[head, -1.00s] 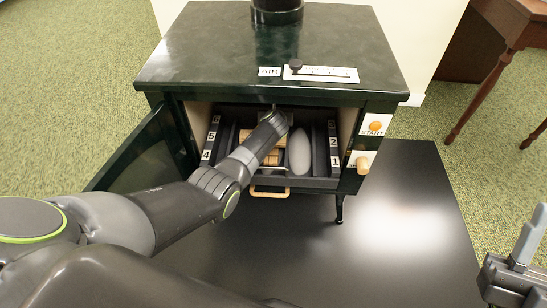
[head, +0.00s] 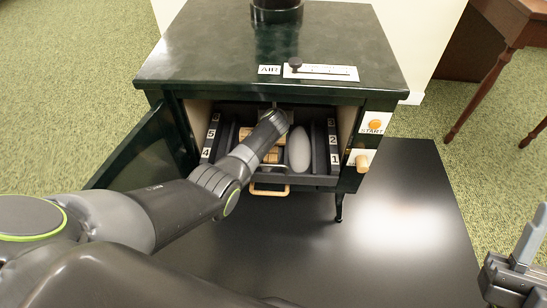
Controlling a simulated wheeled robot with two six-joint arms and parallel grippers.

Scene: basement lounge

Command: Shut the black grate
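The dark green stove (head: 270,50) stands in the middle of the head view with its door (head: 142,150) swung open to the left. Inside the firebox is a black grate (head: 320,181) with numbered labels along both sides. Wooden blocks (head: 270,156) and a grey oval piece (head: 299,150) lie in it. A wooden handle (head: 269,191) shows at its front. My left arm reaches into the firebox from the left; its gripper fingers are hidden behind the wrist, under the stove top. My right gripper (head: 519,262) is at the lower right, away from the stove; its finger opening is unclear.
An air slider (head: 320,72) sits on the stove top, and a start button (head: 375,125) and wooden knob (head: 363,162) on the right front. A black floor plate (head: 400,220) lies clear in front and right. A wooden table (head: 505,40) stands at the upper right.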

